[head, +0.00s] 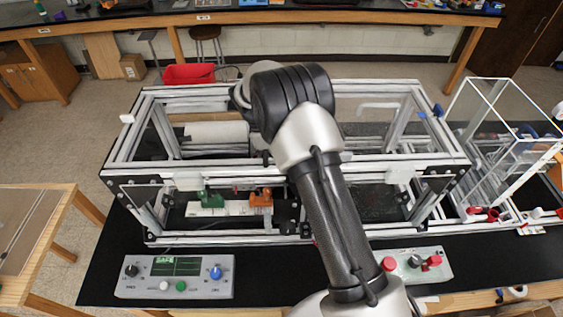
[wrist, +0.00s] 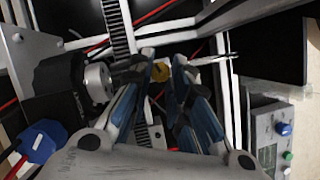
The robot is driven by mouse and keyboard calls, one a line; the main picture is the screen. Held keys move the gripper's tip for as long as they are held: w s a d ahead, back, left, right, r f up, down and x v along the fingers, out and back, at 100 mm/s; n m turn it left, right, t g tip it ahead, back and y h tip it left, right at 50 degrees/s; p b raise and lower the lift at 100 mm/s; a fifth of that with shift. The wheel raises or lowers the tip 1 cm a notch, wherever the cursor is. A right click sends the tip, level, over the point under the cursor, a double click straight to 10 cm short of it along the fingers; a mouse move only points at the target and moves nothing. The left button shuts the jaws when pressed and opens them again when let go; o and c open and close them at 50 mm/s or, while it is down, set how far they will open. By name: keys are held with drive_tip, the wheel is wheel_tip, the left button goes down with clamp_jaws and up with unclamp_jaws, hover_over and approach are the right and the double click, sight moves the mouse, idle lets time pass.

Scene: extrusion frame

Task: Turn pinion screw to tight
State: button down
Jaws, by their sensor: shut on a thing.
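My gripper (wrist: 165,80) shows in the wrist view with its blue-and-white fingers closed in around a small brass-coloured screw head (wrist: 161,71). I take this to be the pinion screw; only its head shows, and its turn position cannot be read. A dark toothed rack (wrist: 117,25) runs behind the fingers, and part of it shows again between them. A silver round part (wrist: 98,81) sits on a black block just left of the fingers. In the head view my arm hides the gripper and the screw.
The silver extrusion frame (head: 290,173) surrounds the work area, with bars and red wires close to the fingers. A green block (head: 209,198) and an orange block (head: 261,198) sit inside. A control box with a screen (head: 176,277) and a box with red knobs (head: 413,265) stand in front.

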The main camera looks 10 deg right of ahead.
drive_tip(key=shift+m, duration=0.8)
drive_tip(key=shift+y, duration=0.3)
drive_tip(key=c, duration=1.5)
unclamp_jaws()
